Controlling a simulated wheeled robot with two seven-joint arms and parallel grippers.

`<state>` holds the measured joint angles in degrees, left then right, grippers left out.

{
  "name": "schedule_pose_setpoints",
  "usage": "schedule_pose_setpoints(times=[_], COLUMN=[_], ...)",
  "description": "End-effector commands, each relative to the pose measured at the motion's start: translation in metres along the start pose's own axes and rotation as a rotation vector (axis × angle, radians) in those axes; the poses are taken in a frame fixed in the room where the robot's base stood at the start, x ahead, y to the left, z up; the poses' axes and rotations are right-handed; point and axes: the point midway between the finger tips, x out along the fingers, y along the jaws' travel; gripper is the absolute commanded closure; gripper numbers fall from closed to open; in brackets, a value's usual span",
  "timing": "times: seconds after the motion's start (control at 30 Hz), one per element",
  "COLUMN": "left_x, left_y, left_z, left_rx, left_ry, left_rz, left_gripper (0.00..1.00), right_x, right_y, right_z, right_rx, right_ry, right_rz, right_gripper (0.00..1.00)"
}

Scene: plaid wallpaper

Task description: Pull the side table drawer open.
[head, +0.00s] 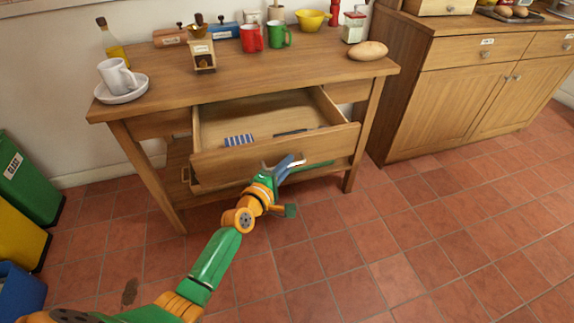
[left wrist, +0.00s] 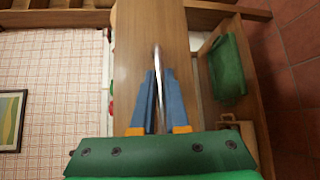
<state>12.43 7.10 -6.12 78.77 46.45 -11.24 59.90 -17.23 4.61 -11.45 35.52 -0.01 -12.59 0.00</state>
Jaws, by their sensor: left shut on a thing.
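The side table (head: 250,85) is wooden, and its wide drawer (head: 330,142) stands well out from the frame, so its inside shows. A blue-and-white striped item (head: 239,140) and a dark thin item (head: 290,132) lie in it. My left gripper (head: 288,168) is in front of the drawer front, with its blue fingers shut on the metal handle. In the left wrist view the fingers (left wrist: 160,85) close on the handle (left wrist: 157,62) against the wooden drawer front (left wrist: 130,50). My right gripper is in neither view.
The table top holds a white mug (head: 116,75) on a saucer, a coffee grinder (head: 204,56), red and green mugs, a yellow bowl (head: 310,20) and a potato-like item (head: 367,50). A cabinet (head: 450,90) stands at right, coloured bins (head: 25,180) at left.

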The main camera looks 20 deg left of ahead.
Motion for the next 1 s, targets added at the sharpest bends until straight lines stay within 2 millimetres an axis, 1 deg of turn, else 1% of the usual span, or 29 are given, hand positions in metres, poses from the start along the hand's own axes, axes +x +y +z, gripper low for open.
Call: schedule_pose_setpoints(times=[0.17, 0.2, 0.23, 0.57, 0.67, 0.73, 0.9, 1.0], left_x=[0.0, 0.0, 0.0, -0.003, -0.015, -0.027, -0.055, -0.066], left_y=[0.0, 0.0, 0.0, 0.0, 0.002, 0.003, 0.001, 0.001], left_z=[0.0, 0.0, 0.0, 0.0, 0.0, 0.0, 0.0, 0.0], left_rx=[0.0, 0.0, 0.0, 0.0, 0.0, 0.0, 0.0, 0.0], left_ry=[0.0, 0.0, 0.0, 0.0, 0.001, 0.001, 0.0, 0.0], left_rz=[0.001, 0.001, 0.001, -0.001, -0.001, -0.002, -0.002, -0.001], left_gripper=[1.0, 0.82, 0.76, 0.76, 0.76, 0.76, 0.76, 0.76], right_x=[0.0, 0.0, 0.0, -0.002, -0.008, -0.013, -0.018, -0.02], right_y=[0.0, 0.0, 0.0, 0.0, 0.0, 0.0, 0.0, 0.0], right_z=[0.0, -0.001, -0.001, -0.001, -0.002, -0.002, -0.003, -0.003], right_rx=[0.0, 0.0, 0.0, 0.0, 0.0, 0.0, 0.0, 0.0], right_ry=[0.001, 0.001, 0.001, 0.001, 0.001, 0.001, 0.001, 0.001], right_rz=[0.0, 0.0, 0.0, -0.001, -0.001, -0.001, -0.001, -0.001], right_gripper=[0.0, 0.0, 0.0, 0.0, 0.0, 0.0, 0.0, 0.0])
